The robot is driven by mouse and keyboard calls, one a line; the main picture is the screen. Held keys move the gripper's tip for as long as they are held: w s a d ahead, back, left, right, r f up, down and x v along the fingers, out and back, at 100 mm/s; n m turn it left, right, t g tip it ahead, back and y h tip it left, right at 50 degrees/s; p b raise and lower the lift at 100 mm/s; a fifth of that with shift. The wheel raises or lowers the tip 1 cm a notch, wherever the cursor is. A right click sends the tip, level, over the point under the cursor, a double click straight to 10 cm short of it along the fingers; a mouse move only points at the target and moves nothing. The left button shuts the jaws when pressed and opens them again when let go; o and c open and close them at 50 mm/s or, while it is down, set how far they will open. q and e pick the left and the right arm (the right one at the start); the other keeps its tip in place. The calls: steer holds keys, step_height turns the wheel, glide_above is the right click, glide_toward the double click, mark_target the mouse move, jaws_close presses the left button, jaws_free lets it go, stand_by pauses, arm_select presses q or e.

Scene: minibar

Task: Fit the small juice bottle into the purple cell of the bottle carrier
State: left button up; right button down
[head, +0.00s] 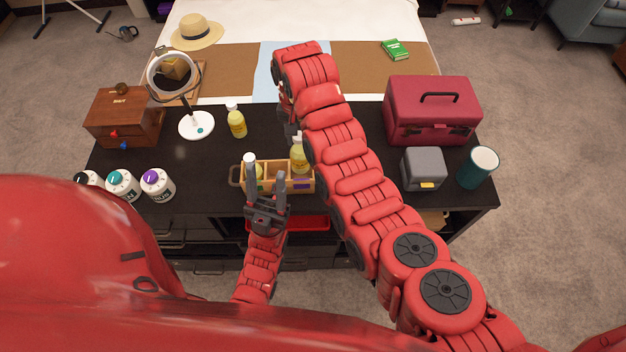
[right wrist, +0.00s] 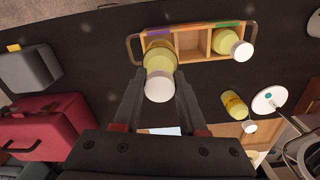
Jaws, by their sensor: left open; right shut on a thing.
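The bottle carrier (head: 275,186) is a wooden crate with three cells, standing on the dark counter. In the right wrist view its purple label (right wrist: 158,32) marks the left cell. My right gripper (right wrist: 161,80) is shut on a yellow juice bottle (right wrist: 161,58) with a white cap, also seen in the head view (head: 299,160). This bottle is at the purple cell; I cannot tell how deep it sits. Another yellow bottle (right wrist: 222,42) stands in the green-labelled cell. The middle cell is empty. My left gripper (head: 266,174) is open at the carrier's near side, its fingers apart.
A third yellow bottle (head: 237,122) stands behind the carrier, near a round mirror (head: 196,125). Several white jars (head: 157,185) and a wooden box (head: 125,117) are left. A grey box (head: 422,168), teal mug (head: 477,168) and maroon case (head: 432,112) are right.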

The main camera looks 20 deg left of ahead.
mark_target(300, 157)
steer(key=f, duration=0.1)
steer(key=f+p, duration=0.1)
steer(key=f, duration=0.1)
steer(key=f+p, duration=0.1)
steer(key=f, duration=0.1)
steer(key=shift+w, duration=0.3)
steer(key=shift+s+f, duration=0.2)
steer(key=shift+f, duration=0.65)
steer(key=shift+w+f+p, duration=0.1)
steer(key=shift+f+p, duration=0.2)
steer(key=shift+f, duration=0.95)
